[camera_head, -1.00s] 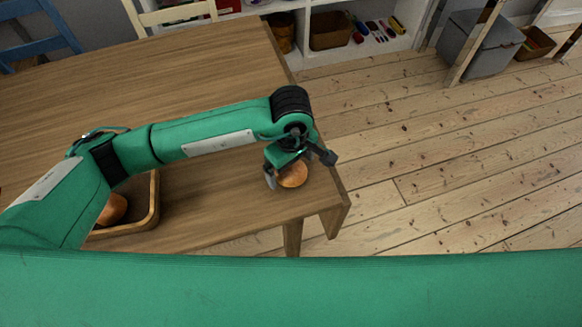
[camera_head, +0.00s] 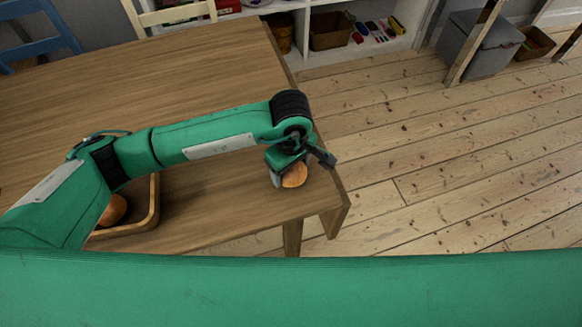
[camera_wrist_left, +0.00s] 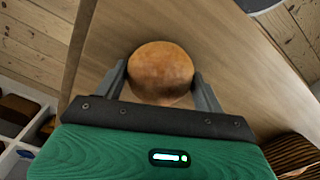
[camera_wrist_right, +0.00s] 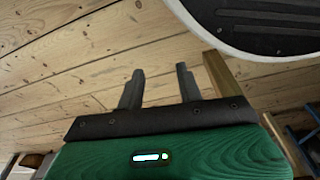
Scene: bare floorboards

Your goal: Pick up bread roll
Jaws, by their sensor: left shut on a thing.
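A round golden-brown bread roll (camera_head: 294,175) is near the right front corner of the wooden table (camera_head: 215,205). My left gripper (camera_head: 290,178) is shut on this roll, reaching down from above. In the left wrist view the roll (camera_wrist_left: 161,73) sits between the two dark fingers (camera_wrist_left: 160,84), one on each side. Another roll (camera_head: 112,210) lies in a wooden tray (camera_head: 152,215) at the left, partly hidden by my left arm. My right gripper (camera_wrist_right: 158,88) shows in the right wrist view with its fingers apart and nothing between them, over floorboards.
The table's right edge drops to bare floorboards (camera_head: 440,160) close to the held roll. A white shelf (camera_head: 350,45) with baskets stands at the back. A cream chair (camera_head: 175,14) and a blue chair (camera_head: 38,40) are at the far side. The table middle is clear.

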